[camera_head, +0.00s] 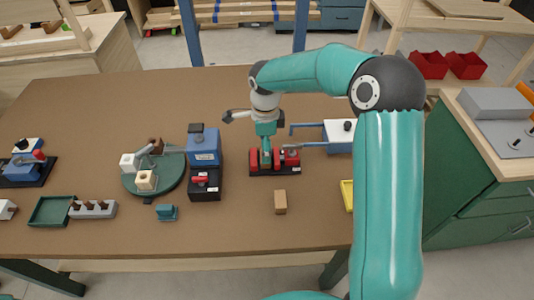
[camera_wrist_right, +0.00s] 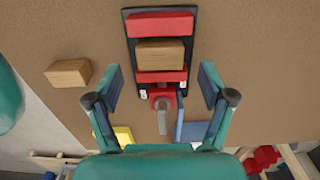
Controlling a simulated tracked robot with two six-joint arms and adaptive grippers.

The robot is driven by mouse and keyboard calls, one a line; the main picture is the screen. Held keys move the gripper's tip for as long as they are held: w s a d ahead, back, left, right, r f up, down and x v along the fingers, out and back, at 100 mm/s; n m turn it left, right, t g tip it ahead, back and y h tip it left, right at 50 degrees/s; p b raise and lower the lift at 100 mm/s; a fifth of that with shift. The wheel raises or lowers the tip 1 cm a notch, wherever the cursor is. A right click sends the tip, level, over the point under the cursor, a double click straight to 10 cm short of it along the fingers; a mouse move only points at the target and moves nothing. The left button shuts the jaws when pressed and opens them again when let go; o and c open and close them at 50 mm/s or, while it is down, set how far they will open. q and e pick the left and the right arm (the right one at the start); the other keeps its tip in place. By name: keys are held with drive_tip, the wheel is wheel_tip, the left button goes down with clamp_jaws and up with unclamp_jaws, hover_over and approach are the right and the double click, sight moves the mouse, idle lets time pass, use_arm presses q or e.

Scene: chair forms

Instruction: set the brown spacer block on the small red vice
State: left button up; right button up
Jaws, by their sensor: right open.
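The small red vice (camera_head: 292,160) stands on a black base near the middle of the table; it also shows in the right wrist view (camera_wrist_right: 160,23). A brown block (camera_wrist_right: 160,53) sits at the vice between its two red jaws; in the head view my gripper hides it. A second, similar brown block (camera_head: 280,203) lies apart on the bare table in front of the vice, and at the left of the wrist view (camera_wrist_right: 68,72). My right gripper (camera_head: 265,160) is at the vice, its fingers (camera_wrist_right: 163,85) spread wide with nothing between the tips. My left gripper is out of view.
A blue box with a red fitting (camera_head: 203,150) stands left of the vice. A blue and white device (camera_head: 338,136) stands right of it. A green round plate (camera_head: 172,180) carries small blocks. A yellow tray (camera_head: 347,195) is partly behind my right arm. The table's front middle is mostly clear.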

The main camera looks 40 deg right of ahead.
wheel_tip(320, 180, up, 8)
drive_tip(key=shift+f, duration=0.15)
drive_tip(key=shift+f, duration=0.1)
idle(0.5)
